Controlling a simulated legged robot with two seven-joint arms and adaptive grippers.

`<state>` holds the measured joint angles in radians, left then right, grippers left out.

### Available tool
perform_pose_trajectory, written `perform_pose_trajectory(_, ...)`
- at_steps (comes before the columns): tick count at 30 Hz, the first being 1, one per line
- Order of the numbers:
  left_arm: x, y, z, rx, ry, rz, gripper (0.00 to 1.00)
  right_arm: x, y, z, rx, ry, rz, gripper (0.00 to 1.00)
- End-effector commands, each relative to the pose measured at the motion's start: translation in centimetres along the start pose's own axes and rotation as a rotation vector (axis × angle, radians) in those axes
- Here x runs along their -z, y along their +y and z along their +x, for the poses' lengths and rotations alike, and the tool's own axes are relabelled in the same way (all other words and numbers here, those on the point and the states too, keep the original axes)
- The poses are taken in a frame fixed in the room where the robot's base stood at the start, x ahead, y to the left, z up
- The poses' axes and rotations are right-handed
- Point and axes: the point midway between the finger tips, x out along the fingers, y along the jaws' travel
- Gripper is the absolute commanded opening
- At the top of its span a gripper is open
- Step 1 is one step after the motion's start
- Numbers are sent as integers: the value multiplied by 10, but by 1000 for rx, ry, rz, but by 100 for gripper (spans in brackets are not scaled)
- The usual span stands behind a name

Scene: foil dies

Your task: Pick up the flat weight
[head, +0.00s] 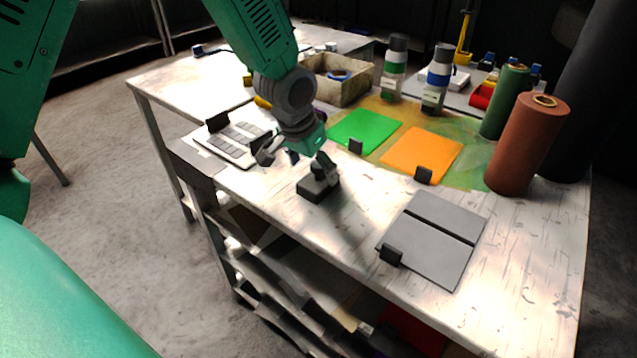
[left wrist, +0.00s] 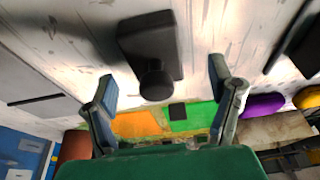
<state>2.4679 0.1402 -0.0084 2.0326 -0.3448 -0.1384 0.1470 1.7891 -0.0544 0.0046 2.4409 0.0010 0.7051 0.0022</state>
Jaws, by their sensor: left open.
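The flat weight is a dark block (head: 318,188) lying on the worn white table near its front edge, in the middle of the head view. In the left wrist view the block (left wrist: 148,36) shows with a round dark knob (left wrist: 156,82) standing on it. My left gripper (head: 296,162) is open and empty, just above and to the left of the block in the head view. In the left wrist view the knob appears between the two fingertips (left wrist: 162,80). One finger overlaps the block in the head view; I cannot tell whether it touches. My right gripper is not in view.
A white tray of foil dies (head: 236,141) lies left of the gripper. Green (head: 366,130) and orange (head: 422,154) sheets lie behind, grey plates (head: 432,240) to the right. A stone-coloured bin (head: 340,88), bottles and a brown roll (head: 526,145) stand farther back.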

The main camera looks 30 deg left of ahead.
Motion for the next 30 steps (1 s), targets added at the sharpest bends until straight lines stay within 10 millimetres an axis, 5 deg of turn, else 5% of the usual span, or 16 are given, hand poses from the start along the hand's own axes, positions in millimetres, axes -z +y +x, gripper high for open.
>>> perform_pose_trajectory(6, -1, 5, 34, 3, -3, 2, 76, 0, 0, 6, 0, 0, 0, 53)
perform_pose_trajectory(16, -1, 4, 40, 2, 0, 2, 76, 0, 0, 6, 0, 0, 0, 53)
perform_pose_trajectory(21, -2, 3, 41, 0, -1, 1, 16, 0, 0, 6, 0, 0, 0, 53)
perform_pose_trajectory(23, -2, 3, 42, 0, -2, 1, 0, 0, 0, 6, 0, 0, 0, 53)
perform_pose_trajectory(30, 0, 3, 40, 2, 0, 1, 0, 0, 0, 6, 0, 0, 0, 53)
